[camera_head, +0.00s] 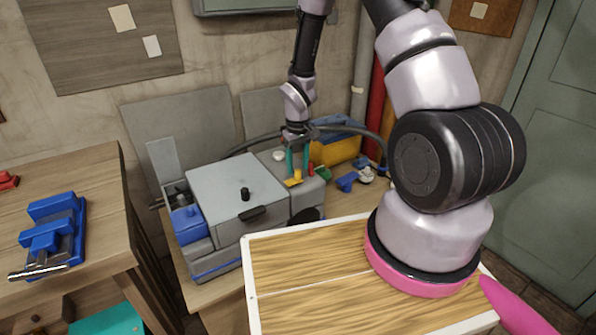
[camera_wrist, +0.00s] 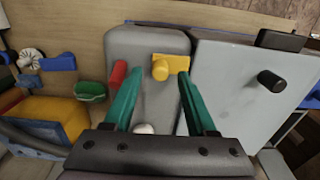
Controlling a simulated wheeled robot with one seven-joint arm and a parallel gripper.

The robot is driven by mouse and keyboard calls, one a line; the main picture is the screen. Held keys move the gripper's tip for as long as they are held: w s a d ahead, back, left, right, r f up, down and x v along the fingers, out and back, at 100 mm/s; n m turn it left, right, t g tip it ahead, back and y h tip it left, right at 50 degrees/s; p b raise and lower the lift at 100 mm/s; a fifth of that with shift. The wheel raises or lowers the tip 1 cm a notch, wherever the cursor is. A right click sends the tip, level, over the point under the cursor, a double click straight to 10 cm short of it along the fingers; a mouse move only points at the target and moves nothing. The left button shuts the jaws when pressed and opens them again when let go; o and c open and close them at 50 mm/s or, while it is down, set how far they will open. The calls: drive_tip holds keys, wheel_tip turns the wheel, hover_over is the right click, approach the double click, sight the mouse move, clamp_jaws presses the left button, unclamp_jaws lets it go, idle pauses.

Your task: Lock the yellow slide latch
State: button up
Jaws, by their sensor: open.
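The yellow slide latch (camera_head: 293,181) sits on top of a grey block beside the lidded grey box. In the wrist view the yellow latch (camera_wrist: 178,63) shows a round knob and a flat plate that reaches toward the seam with the box lid (camera_wrist: 240,90). My gripper (camera_head: 298,171) points down over the block with its teal fingers apart. In the wrist view the gripper (camera_wrist: 159,74) has the yellow knob between its fingertips, with room on both sides. The right fingertip overlaps the plate's lower edge; I cannot tell whether they touch.
A red knob (camera_wrist: 119,73) stands just left of the left finger, and a white knob (camera_wrist: 144,128) lies nearer the palm. The lid carries a black knob (camera_wrist: 271,80). A green cup (camera_wrist: 90,91), blue parts and a yellow-blue bin (camera_head: 335,148) stand nearby.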

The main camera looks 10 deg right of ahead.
drive_tip(key=shift+f, duration=1.35)
clamp_jaws()
idle(0.4)
